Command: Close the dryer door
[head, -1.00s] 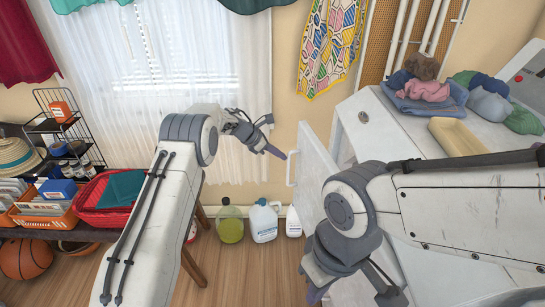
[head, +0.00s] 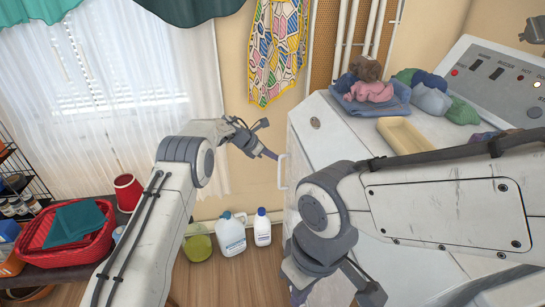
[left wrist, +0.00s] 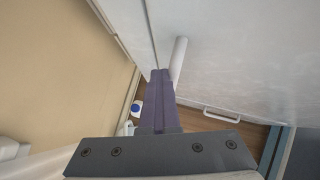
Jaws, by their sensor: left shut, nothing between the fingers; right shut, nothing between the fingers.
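The white dryer (head: 415,165) stands at the right in the head view. Its door (head: 297,165) shows at its left side, with a thin white upright handle (head: 283,172). How far the door stands open is hard to tell. My left gripper (head: 268,153) is shut, its tips just left of the handle. In the left wrist view the shut purple fingers (left wrist: 160,95) lie beside a white bar (left wrist: 179,60) on a pale panel; contact is unclear. My right gripper (head: 298,294) is shut and low at the bottom, in front of the dryer. My right arm hides much of the dryer front.
A jug (head: 231,235) and a white bottle (head: 262,228) stand on the floor below my left gripper. A red basket (head: 68,235) sits on the bench at left.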

